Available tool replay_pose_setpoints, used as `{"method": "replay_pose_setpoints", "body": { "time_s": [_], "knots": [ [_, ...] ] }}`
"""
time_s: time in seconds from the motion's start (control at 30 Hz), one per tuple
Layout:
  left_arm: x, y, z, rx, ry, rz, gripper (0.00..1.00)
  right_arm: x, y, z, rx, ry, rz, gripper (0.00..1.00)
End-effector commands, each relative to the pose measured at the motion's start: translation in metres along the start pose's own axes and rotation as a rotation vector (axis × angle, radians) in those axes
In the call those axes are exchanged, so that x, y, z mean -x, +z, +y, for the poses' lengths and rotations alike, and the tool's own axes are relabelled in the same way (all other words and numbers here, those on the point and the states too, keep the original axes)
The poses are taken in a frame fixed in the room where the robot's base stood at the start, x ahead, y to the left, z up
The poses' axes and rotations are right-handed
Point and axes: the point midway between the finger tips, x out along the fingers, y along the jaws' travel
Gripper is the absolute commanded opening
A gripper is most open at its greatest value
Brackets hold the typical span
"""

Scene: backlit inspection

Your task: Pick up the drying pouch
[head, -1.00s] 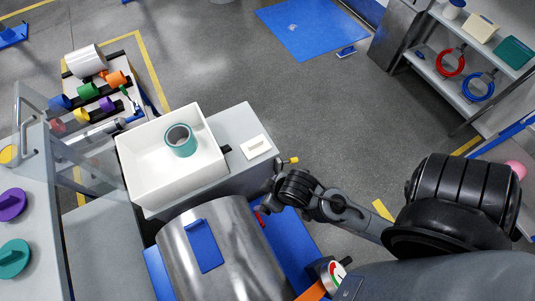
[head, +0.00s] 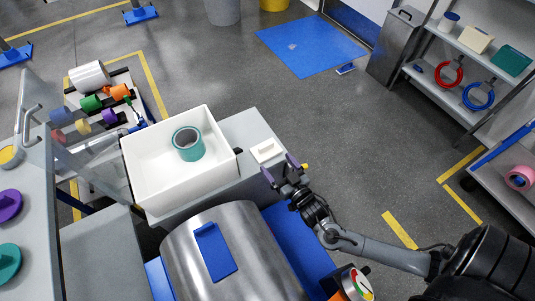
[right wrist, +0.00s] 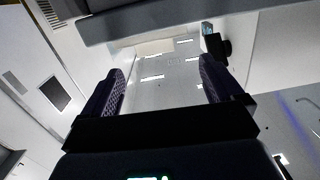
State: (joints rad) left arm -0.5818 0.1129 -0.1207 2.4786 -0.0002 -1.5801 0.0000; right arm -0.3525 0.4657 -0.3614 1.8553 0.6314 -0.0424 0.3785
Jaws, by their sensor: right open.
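A small white block-like item, which looks like the drying pouch (head: 266,150), lies flat on the right end of the grey counter. My right gripper (head: 278,166) is just in front of and to the right of it in the head view, with its purple fingers apart and nothing between them. I cannot tell from this view whether a finger touches the pouch. In the right wrist view both fingers of the right gripper (right wrist: 162,82) stand wide apart with an empty gap. I cannot make out the pouch there. My left gripper is out of view.
A shiny metal cylinder (head: 262,262) with a blue plate is in front. The floor right of the counter is open.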

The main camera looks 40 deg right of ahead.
Motion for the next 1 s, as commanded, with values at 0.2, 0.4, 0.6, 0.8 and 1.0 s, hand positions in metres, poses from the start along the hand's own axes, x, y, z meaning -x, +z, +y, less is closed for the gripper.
{"method": "replay_pose_setpoints", "body": {
  "time_s": [0.2,0.4,0.6,0.8,1.0],
  "knots": [
    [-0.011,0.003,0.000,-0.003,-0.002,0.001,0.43,-0.023,0.000,0.007,0.024,-0.006,0.060,0.94],
    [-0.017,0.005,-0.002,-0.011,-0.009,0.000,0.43,-0.049,-0.002,0.007,0.024,-0.007,0.058,0.94],
    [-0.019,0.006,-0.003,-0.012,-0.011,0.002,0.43,-0.061,-0.004,0.006,0.023,-0.007,0.057,0.94],
    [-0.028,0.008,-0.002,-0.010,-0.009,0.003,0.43,-0.079,-0.003,0.008,0.023,-0.007,0.058,0.94],
    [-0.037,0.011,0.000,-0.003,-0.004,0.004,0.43,-0.103,-0.005,0.010,0.023,-0.006,0.057,0.94]
  ]
}}
